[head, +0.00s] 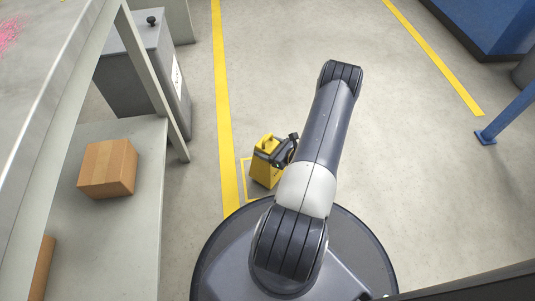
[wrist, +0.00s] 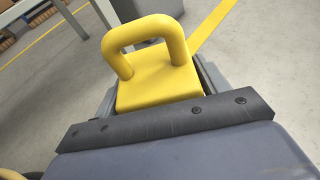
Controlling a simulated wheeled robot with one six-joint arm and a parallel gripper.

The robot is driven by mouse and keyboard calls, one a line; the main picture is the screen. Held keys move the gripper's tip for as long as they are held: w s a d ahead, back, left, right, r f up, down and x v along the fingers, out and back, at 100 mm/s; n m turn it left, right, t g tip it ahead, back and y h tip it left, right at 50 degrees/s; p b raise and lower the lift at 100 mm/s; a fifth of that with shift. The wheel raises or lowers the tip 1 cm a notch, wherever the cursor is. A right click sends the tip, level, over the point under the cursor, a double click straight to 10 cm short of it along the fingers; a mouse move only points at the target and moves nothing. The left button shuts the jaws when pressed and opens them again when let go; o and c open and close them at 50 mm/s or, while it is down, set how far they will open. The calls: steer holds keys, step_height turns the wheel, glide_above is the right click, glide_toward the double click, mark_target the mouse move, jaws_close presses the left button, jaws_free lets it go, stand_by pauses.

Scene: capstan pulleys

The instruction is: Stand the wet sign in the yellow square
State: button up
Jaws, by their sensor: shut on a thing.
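The wet sign (head: 266,166) is yellow with a loop handle on top and dark markings on its face. It stands upright on the floor, at the yellow square (head: 246,181), whose outline shows to its left and below it. The rest of the outline is hidden by the sign and my arm. My gripper (head: 284,150) is at the sign's upper right side and shut on it. In the wrist view the sign's handle and yellow top (wrist: 152,75) rise just beyond the gripper's dark edge; the fingertips are hidden there.
A grey bench (head: 145,210) with a cardboard box (head: 108,168) on its lower shelf stands at left. A grey bin (head: 145,75) is behind it. A yellow floor line (head: 224,110) runs beside the square. A blue post (head: 508,118) stands at right. The floor beyond my arm is clear.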

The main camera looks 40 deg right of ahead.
steer(key=shift+f+b, duration=0.4)
steer(key=shift+f, duration=1)
steer(key=o, duration=1.6)
steer(key=shift+s+r, duration=0.1)
steer(key=shift+r, duration=0.1)
steer(key=p+v, duration=0.3)
steer(key=v, duration=0.8)
steer(key=shift+s+d+p, duration=0.2)
steer(key=shift+s+p, duration=0.2)
